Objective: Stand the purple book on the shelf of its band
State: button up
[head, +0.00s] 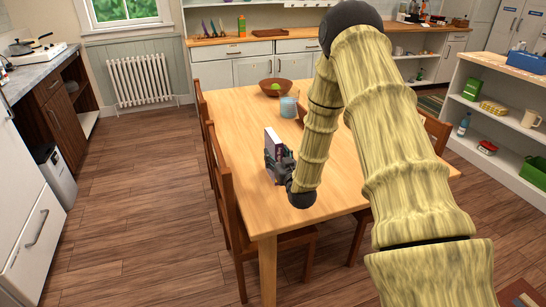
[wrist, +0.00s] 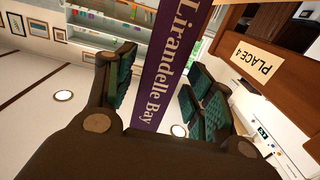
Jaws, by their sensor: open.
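The purple book (wrist: 170,65) shows in the wrist view with white lettering "Lirandelle Bay" on its spine. It lies between the two green-padded fingers of my gripper (wrist: 160,95), which are open, with a gap visible on each side. In the head view my gripper (head: 280,165) is over the left side of the wooden table, beside a thin upright book (head: 271,141) with a pale edge. My wrist hides part of that book, and I cannot tell there whether it touches the table. A brown wooden piece (wrist: 236,45) in the wrist view bears a "PLACE 4" label (wrist: 258,62).
The wooden table (head: 245,115) holds a bowl (head: 275,87) with green fruit and a bluish cup (head: 289,106). Chairs (head: 228,205) line its left side. A white shelf unit (head: 490,115) stands at the right. The floor at left is clear.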

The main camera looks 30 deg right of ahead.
jog(key=x, duration=0.2)
jog(key=r+p+x, duration=0.1)
jog(key=x, duration=0.1)
jog(key=shift+d, duration=0.2)
jog(key=shift+w+d+f, duration=0.1)
jog(key=shift+w, duration=0.35)
grip_shut()
